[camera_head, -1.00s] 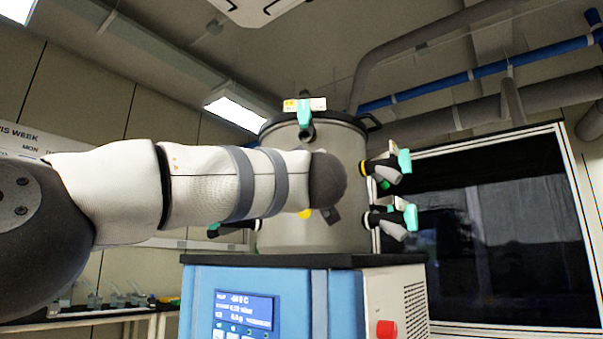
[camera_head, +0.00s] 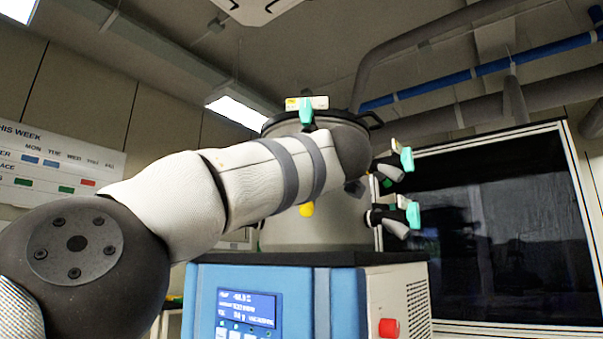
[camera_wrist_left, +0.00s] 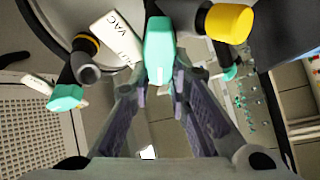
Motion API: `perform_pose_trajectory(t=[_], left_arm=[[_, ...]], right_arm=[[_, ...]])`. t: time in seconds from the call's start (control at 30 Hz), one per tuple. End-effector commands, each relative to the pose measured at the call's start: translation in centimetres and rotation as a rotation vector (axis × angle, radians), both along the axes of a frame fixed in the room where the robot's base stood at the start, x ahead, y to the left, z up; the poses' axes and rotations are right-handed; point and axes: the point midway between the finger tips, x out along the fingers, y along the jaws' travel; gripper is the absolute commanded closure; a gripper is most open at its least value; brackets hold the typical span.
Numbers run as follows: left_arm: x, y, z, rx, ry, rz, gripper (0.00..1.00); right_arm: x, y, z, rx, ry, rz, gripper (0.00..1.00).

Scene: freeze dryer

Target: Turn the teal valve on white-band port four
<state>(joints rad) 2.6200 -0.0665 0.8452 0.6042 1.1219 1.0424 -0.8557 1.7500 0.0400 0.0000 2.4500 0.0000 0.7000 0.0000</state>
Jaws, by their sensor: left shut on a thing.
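In the left wrist view my left gripper (camera_wrist_left: 165,78) is shut on a teal valve handle (camera_wrist_left: 159,48). A white tag (camera_wrist_left: 116,38) reading VAC sits beside that handle. The port behind the held handle is mostly hidden, and I cannot tell its band colour. Another teal valve (camera_wrist_left: 66,97) hangs at the left, by a port with a yellow band (camera_wrist_left: 85,44). In the head view my forearm hides the gripper and part of the steel chamber (camera_head: 315,232). Teal valves show at the chamber's top front (camera_head: 306,112), upper right (camera_head: 407,159) and lower right (camera_head: 413,215).
A yellow cap (camera_wrist_left: 230,23) is close to the right of the held handle; a yellow part (camera_head: 307,209) shows under my forearm. The blue-and-white machine base (camera_head: 340,290) carries a red knob (camera_head: 388,328). A dark-windowed cabinet (camera_head: 500,230) stands at the right.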

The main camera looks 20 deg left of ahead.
Motion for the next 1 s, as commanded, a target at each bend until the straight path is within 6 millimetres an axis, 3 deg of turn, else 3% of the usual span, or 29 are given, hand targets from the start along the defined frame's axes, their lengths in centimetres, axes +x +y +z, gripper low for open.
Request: perform_pose_trajectory(t=[0.37, 0.4, 0.47, 0.8, 1.0], left_arm=[[0.1, 0.0, -0.1, -0.006, 0.001, -0.001, 1.00], [0.1, 0.0, -0.1, -0.006, 0.001, -0.001, 0.74], [0.1, 0.0, -0.1, -0.006, 0.001, -0.001, 0.63], [-0.2, -0.2, -0.1, -0.003, 0.000, -0.002, 0.63], [-2.9, -1.6, -0.5, 0.001, 0.000, -0.003, 0.63]], right_arm=[[0.0, 0.0, 0.0, 0.000, 0.001, 0.000, 0.60], [0.0, 0.0, 0.0, 0.000, 0.001, 0.000, 0.60], [0.0, 0.0, 0.0, 0.000, 0.001, 0.000, 0.60], [0.0, 0.0, 0.0, 0.000, 0.000, 0.000, 0.60], [0.0, 0.0, 0.0, 0.000, 0.000, 0.000, 0.60]])
